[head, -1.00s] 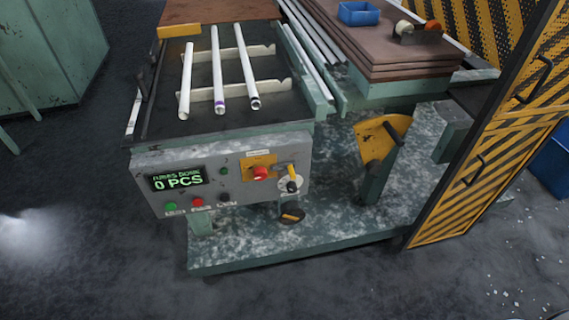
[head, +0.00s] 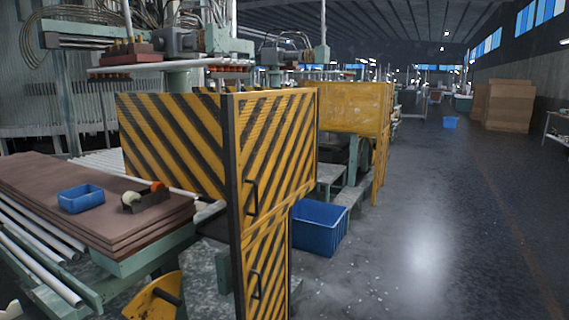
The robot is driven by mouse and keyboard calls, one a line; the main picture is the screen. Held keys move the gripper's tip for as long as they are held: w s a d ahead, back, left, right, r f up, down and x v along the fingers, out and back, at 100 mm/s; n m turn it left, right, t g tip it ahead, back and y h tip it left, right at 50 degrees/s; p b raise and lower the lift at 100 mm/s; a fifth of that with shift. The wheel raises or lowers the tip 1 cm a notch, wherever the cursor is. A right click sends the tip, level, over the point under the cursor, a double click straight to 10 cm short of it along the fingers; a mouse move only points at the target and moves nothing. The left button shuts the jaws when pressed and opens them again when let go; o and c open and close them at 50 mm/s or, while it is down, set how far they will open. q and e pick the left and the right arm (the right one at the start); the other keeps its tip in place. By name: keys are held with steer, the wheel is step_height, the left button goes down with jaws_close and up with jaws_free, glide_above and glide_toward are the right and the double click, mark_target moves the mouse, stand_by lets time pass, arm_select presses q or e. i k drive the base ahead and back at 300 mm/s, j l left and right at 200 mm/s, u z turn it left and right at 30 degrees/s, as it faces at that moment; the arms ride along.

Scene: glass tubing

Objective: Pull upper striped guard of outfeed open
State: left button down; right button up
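The upper striped guard (head: 285,135) is a yellow and black panel in the middle of the head view. It has a dark upright bar handle (head: 251,197) near its left edge and looks shut, in line with the dark post (head: 234,200). A lower striped guard (head: 268,258) with its own bar handle (head: 256,286) sits directly below it. Another striped panel (head: 170,140) runs to the left from the same corner. Neither of my grippers is in view, and nothing is seen touching the guards.
A brown stacked board table (head: 100,210) with a blue tray (head: 81,198) and a tape dispenser (head: 145,198) stands left of the guards. A blue crate (head: 319,228) sits on the floor behind them. The aisle floor (head: 440,230) at right is open.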

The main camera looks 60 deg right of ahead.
mark_target(301, 151)
steer(key=z, duration=1.85)
